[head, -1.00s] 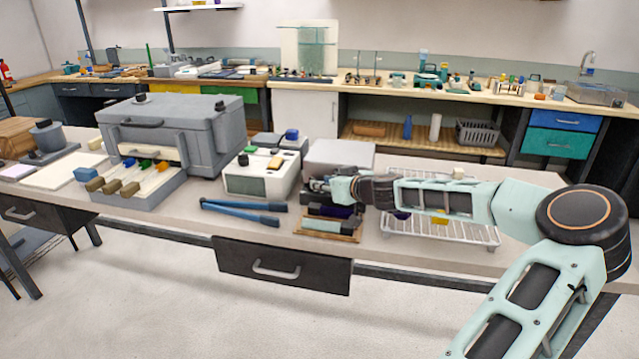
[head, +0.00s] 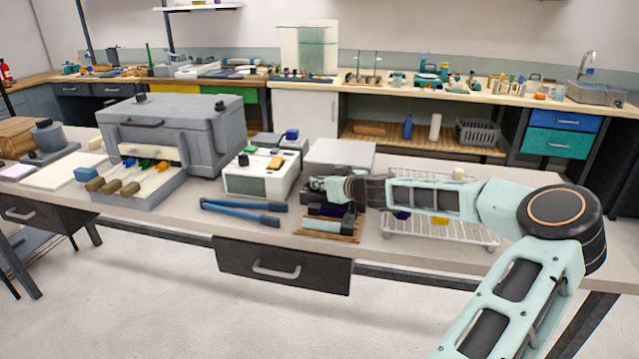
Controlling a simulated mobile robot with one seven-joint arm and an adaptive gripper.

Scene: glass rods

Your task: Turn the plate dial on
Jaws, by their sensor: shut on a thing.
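The plate (head: 340,153) is a low grey box with a pale flat top, on the bench right of the white control box. My gripper (head: 313,184) is at the plate's front face, low over the bench, reaching in from the right. Its fingers are small and dark in the head view. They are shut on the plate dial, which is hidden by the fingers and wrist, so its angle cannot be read.
A white box with coloured knobs (head: 262,177) stands close left of my gripper. Blue-handled tongs (head: 240,211) lie in front of it. A small wooden tray of rods (head: 330,228) lies just below my gripper. A wire rack (head: 470,232) stands under my forearm.

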